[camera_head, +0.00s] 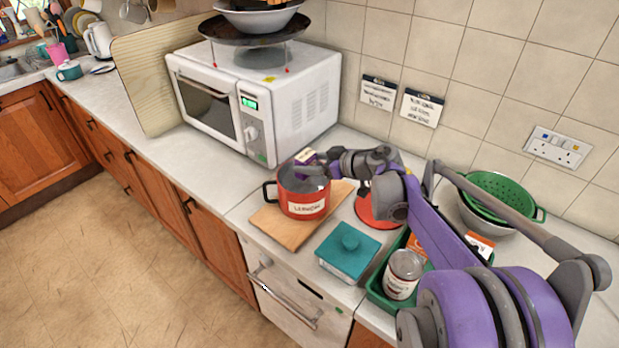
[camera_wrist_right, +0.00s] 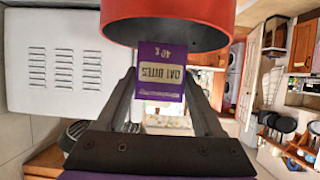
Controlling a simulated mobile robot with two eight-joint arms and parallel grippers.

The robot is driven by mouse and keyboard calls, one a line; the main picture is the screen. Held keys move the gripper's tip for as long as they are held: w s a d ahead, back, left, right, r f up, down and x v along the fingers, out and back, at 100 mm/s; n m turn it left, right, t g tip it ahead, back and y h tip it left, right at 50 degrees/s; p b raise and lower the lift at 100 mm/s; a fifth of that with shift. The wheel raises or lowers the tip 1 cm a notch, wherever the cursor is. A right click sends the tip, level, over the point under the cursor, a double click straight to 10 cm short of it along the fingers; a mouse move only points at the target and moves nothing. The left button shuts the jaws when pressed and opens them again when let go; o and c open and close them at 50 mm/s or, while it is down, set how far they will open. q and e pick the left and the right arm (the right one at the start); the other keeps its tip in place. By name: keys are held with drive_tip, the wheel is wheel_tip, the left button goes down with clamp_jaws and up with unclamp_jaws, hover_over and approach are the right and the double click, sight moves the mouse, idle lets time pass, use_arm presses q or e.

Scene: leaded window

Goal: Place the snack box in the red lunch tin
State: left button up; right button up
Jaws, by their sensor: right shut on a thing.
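The red lunch tin (camera_head: 303,205), with a dark handle and a white label, stands upright on a wooden board. The snack box (camera_head: 305,156) is small and purple, with OAT BITES printed upside down in the wrist view (camera_wrist_right: 161,72). My right gripper (camera_head: 312,168) is shut on the box at the tin's mouth. The tin's red wall (camera_wrist_right: 168,12) and dark opening show beside the box in the wrist view. I cannot tell how far the box is below the rim. My left gripper is not in view.
The wooden board (camera_head: 286,231) lies under the tin. A teal lidded box (camera_head: 346,252) is in front right. A green tray (camera_head: 376,294) holds a jar (camera_head: 403,272). A white microwave (camera_head: 310,95) stands behind left. A green colander (camera_head: 497,189) is at right.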

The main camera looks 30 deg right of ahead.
wheel_tip(320, 180, down, 5)
drive_tip(key=shift+w+r, duration=0.1)
drive_tip(key=shift+r, duration=0.05)
drive_tip(key=shift+f+b, duration=0.55)
idle(0.3)
drive_tip(key=o, duration=1.3)
drive_tip(key=shift+o, duration=0.2)
